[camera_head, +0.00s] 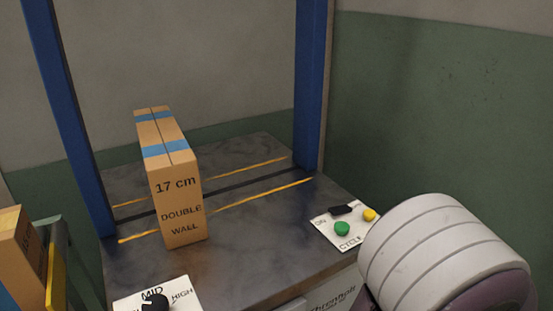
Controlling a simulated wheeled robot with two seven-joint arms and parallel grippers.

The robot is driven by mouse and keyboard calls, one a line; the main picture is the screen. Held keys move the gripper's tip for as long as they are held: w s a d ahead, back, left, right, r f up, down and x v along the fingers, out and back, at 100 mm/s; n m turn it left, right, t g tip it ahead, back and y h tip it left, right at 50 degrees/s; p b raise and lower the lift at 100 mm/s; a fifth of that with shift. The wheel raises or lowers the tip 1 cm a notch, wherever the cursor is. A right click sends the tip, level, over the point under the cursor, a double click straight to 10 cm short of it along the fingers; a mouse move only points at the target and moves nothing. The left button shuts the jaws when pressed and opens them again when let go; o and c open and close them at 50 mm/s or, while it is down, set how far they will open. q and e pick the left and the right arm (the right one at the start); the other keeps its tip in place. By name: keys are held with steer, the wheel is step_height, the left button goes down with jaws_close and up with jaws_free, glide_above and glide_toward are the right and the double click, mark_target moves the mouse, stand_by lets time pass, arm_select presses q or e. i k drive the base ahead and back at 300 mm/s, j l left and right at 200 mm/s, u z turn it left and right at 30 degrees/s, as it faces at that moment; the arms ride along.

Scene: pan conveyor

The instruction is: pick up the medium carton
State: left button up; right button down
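A tan carton (180,203) with blue tape bands stands upright on the dark worktop (262,222). Its front face reads "17 cm" and "DOUBLE WALL". It stands left of the middle, between two blue posts. Part of another tan carton (22,254) shows at the lower left edge, with its lettering cut off. Whether either one is the medium carton is not written on the visible faces. Neither of my grippers is in view. A rounded white and purple part at the lower right appears to be my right arm.
A panel with a black knob (155,303) marked "MID" and "HIGH" sits at the front left. A "CYCLE" panel (350,240) with green and yellow buttons is at the right. Blue posts (308,90) flank the worktop. The worktop right of the carton is clear.

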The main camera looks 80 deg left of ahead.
mark_target(172, 167)
steer(key=u, duration=0.45)
steer(key=l+u, duration=0.15)
steer(key=u, duration=0.7)
steer(key=k+l+u, duration=0.1)
steer(key=u, duration=1.2)
steer(key=k+l, duration=0.05)
